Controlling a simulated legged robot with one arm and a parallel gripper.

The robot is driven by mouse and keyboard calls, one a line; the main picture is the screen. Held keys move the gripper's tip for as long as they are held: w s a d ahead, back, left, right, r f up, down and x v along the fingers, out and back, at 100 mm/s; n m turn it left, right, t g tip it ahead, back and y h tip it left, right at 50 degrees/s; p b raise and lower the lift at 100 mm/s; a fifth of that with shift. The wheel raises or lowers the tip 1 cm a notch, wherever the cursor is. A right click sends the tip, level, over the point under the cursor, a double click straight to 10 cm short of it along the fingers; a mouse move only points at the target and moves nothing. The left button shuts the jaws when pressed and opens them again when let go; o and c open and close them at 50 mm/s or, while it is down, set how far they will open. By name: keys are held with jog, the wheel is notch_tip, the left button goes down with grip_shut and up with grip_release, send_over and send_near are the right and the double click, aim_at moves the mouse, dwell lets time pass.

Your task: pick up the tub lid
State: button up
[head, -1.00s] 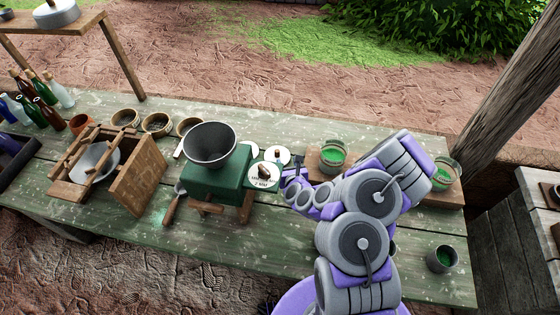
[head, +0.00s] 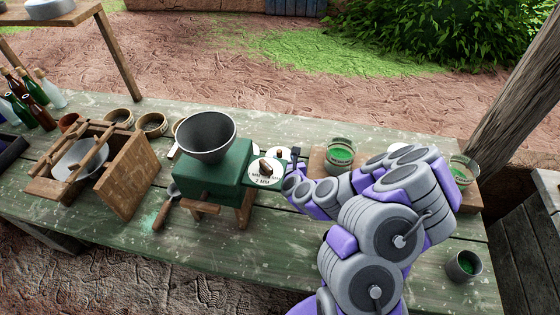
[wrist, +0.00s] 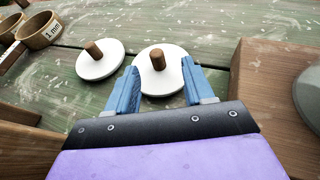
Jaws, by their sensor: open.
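Two round white lids with brown wooden knobs lie flat on the green table. In the wrist view, the right lid (wrist: 172,76) is at the fingertips and the left lid (wrist: 97,66) is beside it, outside the jaws. My gripper (wrist: 160,72) is open and empty. Its blue fingers stand on either side of the right lid's near part; whether they touch it I cannot tell. In the head view, my gripper (head: 296,156) is beside the right lid (head: 281,151), just right of the green mill (head: 213,172). The left lid is mostly hidden there.
A white round plate marked "MEDIUM 2 MM" (head: 265,178) shows at the mill's right side. A wooden board (wrist: 274,105) is close on the gripper's right. Sieves (head: 152,124) and a wooden frame are left.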

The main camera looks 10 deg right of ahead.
aim_at(280, 153)
jog(key=shift+w+a+f, duration=0.2)
jog(key=shift+w+a, duration=0.2)
jog(key=shift+a, duration=0.05)
jog(key=shift+d+b+x, duration=0.2)
jog(key=shift+b+x, duration=0.2)
jog(key=shift+x, duration=0.7)
jog(key=shift+d+b+x, duration=0.2)
jog(key=shift+b+x, duration=0.2)
jog(key=shift+x, duration=0.7)
jog(key=shift+a, duration=0.35)
jog(key=shift+c, duration=0.2)
jog(key=shift+d, duration=0.15)
grip_shut()
